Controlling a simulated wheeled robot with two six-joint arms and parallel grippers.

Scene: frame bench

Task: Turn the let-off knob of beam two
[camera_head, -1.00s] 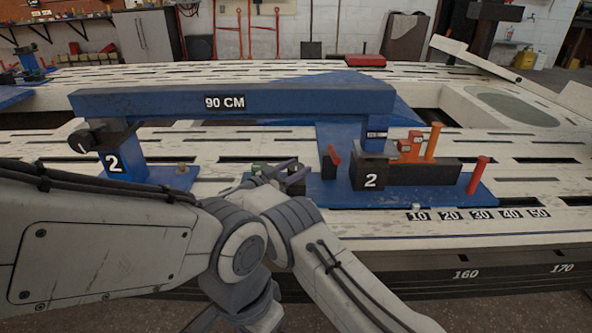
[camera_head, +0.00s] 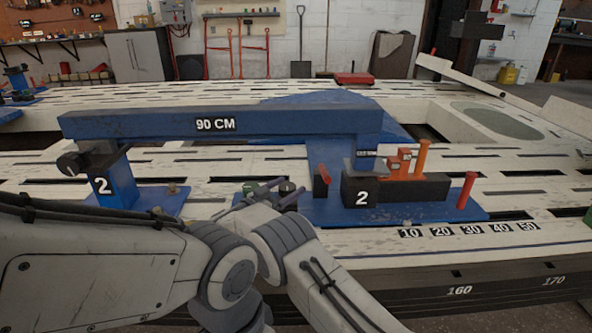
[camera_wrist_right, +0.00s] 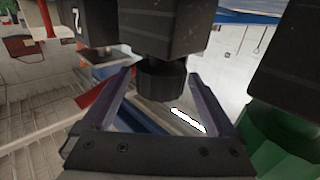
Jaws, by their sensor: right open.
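Beam two is a long blue bar (camera_head: 280,122) marked "90 CM", resting between a left blue stand (camera_head: 120,180) and a right black block (camera_head: 358,191), both labelled 2. A small dark knob (camera_head: 287,188) stands low on the blue base plate, left of the block. In the right wrist view a black knob (camera_wrist_right: 162,82) sits between the two purple fingers of my right gripper (camera_wrist_right: 158,95), which is open with gaps on both sides. My right gripper (camera_head: 268,202) is partly hidden by its arm in the head view. My left gripper is out of view.
A green part (camera_head: 250,189) stands beside the knob and looms close at the right of the wrist view (camera_wrist_right: 280,130). Orange and red pegs (camera_head: 467,190) stand on the base to the right.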

